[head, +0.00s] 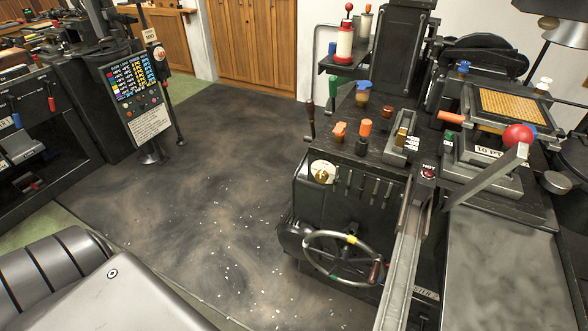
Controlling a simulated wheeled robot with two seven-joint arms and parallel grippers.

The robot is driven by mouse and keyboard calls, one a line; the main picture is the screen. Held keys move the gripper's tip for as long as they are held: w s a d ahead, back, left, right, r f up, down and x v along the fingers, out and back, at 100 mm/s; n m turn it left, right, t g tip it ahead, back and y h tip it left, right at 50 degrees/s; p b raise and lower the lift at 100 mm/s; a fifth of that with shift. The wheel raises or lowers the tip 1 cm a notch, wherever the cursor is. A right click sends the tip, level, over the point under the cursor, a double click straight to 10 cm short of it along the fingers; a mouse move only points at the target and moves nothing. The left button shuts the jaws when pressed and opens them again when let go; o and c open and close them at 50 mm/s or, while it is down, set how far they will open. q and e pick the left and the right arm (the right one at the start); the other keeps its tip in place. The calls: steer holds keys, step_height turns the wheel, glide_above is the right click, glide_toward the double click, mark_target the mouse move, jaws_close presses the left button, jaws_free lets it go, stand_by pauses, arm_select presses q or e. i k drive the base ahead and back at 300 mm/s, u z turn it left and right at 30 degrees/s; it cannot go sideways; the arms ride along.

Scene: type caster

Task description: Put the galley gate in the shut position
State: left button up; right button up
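The type caster (340,215) stands at the right of the head view. A narrow metal channel, seemingly the galley (405,255), slopes down its front toward the bottom edge. To its right a flat grey metal bar with a red ball knob (518,135) slants up to the right above a wide steel plate (500,270). This bar looks like the galley gate (487,178); it stands at an angle to the channel, its lower end near the channel's right side. I cannot tell its hinge. Neither of my grippers is in view.
A handwheel (343,257) with a dark red handle sits left of the channel. A red HOT button (428,173) is just above it. Knobs and levers crowd the machine's top. A sign stand (138,95) is at left. The dark floor mat (210,200) between is clear except for small chips.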

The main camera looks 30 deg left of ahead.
mark_target(518, 138)
steer(key=u, duration=0.8)
steer(key=k, duration=0.5)
steer(key=u, duration=1.3)
steer(key=i, duration=1.6)
steer(key=z, duration=3.4)
steer(key=i, duration=0.85)
